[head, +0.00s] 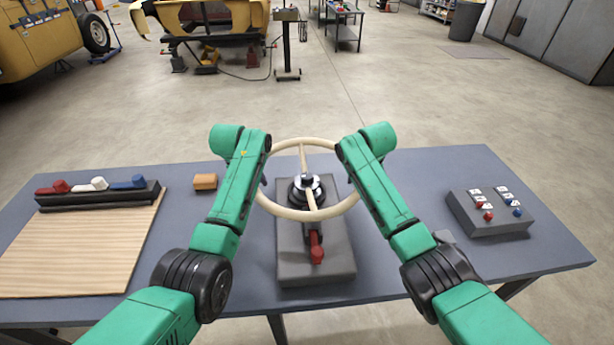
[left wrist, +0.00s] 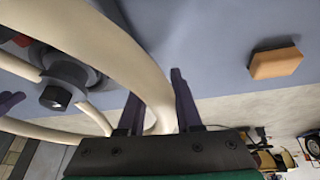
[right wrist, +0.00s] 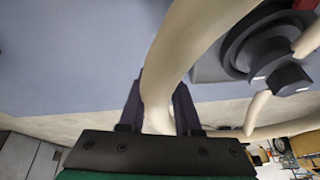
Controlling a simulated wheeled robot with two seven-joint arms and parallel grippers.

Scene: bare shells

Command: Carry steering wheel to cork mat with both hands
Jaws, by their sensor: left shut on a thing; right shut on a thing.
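The cream steering wheel (head: 289,213) is over the middle of the table, around a dark hub with a silver top (head: 306,184) on a grey stand. I cannot tell whether it rests on the hub or is just above it. My left gripper (head: 264,178) is shut on the left of its rim, which passes between the fingers in the left wrist view (left wrist: 155,103). My right gripper (head: 350,182) is shut on the right of the rim; the right wrist view (right wrist: 158,105) shows this too. The tan, striped cork mat (head: 80,250) lies flat at the table's left.
A dark rack (head: 98,198) with red, white and blue pieces stands along the mat's back edge. An orange block (head: 205,181) sits between mat and wheel. The stand (head: 316,270) has a red-tipped lever in front. A grey switch box (head: 490,212) is at right.

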